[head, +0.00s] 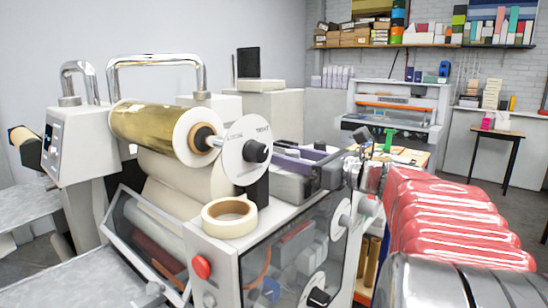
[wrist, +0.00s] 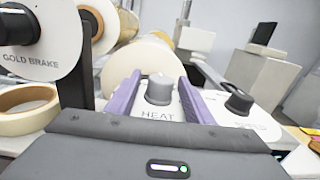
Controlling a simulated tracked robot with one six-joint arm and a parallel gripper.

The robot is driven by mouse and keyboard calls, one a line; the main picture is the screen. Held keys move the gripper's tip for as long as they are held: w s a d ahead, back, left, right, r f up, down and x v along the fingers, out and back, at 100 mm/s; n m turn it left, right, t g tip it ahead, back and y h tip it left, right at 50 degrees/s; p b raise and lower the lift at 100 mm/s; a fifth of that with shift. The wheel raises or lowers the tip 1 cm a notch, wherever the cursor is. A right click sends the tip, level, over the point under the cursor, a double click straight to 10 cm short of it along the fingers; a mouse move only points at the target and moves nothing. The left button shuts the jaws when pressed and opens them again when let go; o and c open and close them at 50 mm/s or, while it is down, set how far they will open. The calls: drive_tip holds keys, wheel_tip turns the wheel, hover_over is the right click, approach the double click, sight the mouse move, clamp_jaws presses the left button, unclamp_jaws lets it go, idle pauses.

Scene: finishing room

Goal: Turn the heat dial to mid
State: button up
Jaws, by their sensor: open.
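The heat dial (wrist: 159,90) is a grey knob on a white plate marked HEAT, seen in the wrist view. My gripper (wrist: 158,83) is open, with one purple finger on the left of the dial and the other on the right. A gap shows on both sides, and I see no contact. I cannot read the dial's setting or make out a mid mark. In the head view, the grey gripper body (head: 293,184) with its purple fingers is over the machine's top, and the heat dial is hidden there.
A black knob (wrist: 238,102) on a white plate stands close right of the fingers. The gold brake disc (head: 245,150) and a tape roll (head: 230,227) are to the left. A gold foil roll (head: 152,127) is beyond the disc. A red button (head: 202,267) is on the machine's front.

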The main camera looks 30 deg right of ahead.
drive_tip(key=shift+c, duration=0.6)
drive_tip(key=c, duration=0.9)
drive_tip(key=shift+m+h, duration=0.6)
drive_tip(key=shift+h, duration=0.3)
drive_tip(key=shift+a+m+t+h, duration=0.1)
drive_tip(key=shift+m+t+h, duration=0.3)
drive_tip(key=shift+m+h, duration=1.6)
drive_tip(key=shift+h, duration=1.2)
drive_tip(key=shift+m+g+h, duration=0.7)
drive_tip(key=shift+m+h, duration=0.7)
drive_tip(key=shift+h, duration=0.7)
drive_tip(key=o, duration=1)
